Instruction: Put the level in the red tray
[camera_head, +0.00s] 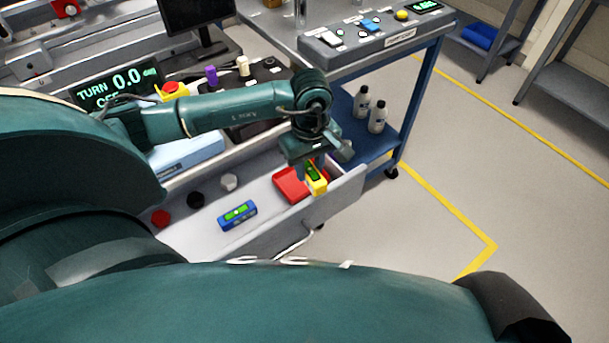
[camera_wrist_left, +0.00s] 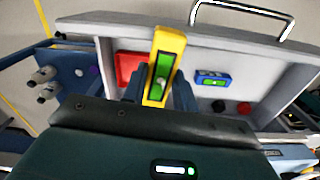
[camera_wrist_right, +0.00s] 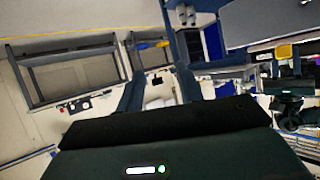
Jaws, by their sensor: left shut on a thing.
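A yellow level with a green vial (camera_head: 316,178) is held in my left gripper (camera_head: 313,170) at the right end of an open drawer. It also shows in the left wrist view (camera_wrist_left: 166,60), between the two fingers. The red tray (camera_head: 289,185) lies in the drawer just left of the yellow level; in the left wrist view the tray (camera_wrist_left: 128,66) is partly hidden behind the level and a finger. Whether the level touches the tray I cannot tell. A blue level with a green face (camera_head: 237,215) lies in the drawer. My right gripper (camera_wrist_right: 157,88) is open and empty, away from the drawer.
The drawer (camera_head: 274,238) also holds a white knob (camera_head: 228,182), a black knob (camera_head: 195,200) and a red knob (camera_head: 161,218). Two bottles (camera_head: 377,117) stand on the blue cart's lower shelf.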

